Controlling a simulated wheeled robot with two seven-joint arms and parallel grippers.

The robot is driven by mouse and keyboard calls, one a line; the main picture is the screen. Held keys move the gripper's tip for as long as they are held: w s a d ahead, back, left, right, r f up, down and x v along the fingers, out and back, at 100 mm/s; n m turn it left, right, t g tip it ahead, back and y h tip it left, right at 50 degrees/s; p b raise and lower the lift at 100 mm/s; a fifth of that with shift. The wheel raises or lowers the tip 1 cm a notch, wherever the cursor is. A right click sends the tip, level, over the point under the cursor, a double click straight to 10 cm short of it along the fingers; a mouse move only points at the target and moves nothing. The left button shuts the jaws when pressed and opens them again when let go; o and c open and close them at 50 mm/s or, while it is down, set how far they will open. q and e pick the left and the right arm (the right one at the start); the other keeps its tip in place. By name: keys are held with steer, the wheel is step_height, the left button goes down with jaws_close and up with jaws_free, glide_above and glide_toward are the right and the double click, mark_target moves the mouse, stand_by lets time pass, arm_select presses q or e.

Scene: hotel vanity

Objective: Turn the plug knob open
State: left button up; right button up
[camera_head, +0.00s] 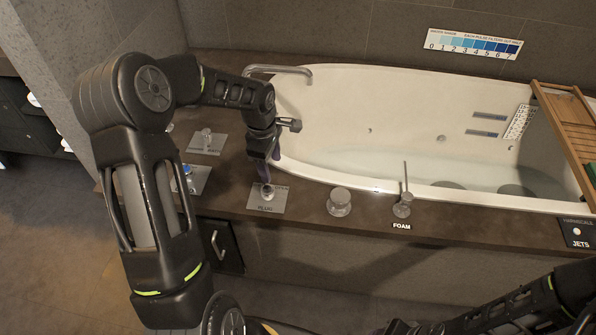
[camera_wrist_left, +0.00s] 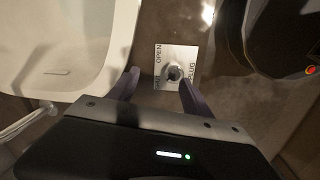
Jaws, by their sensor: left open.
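The plug knob (camera_head: 267,191) is a small round metal knob on a grey plate (camera_head: 255,207) on the brown tub deck. In the left wrist view the knob (camera_wrist_left: 174,72) sits on the plate marked OPEN and PLUG (camera_wrist_left: 177,52). My left gripper (camera_head: 265,174) is open, with its dark purple fingers pointing down just above the knob. In the wrist view the left gripper's fingers (camera_wrist_left: 158,80) are spread, one on each side of the knob's near side, and hold nothing. My right arm comes in at the bottom right; its gripper is barely visible at the bottom edge.
The white bathtub (camera_head: 345,80) with water lies behind the deck. A round knob (camera_head: 339,202) and the FOAM lever (camera_head: 403,205) stand to the right. Other control plates (camera_head: 207,142) are at left, near the tub spout (camera_head: 290,70). A wooden tray (camera_head: 565,115) crosses the tub's right end.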

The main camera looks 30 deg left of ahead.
mark_target(267, 189)
arm_select(q)
steer(key=shift+s+a+n+g, duration=0.15)
steer(key=shift+s+n+g, duration=0.3)
steer(key=shift+n, duration=0.35)
steer(key=shift+s+r+n, duration=0.1)
steer(key=shift+s+n, duration=0.7)
steer(key=shift+n, duration=0.1)
steer(key=shift+f, duration=4)
jaws_close()
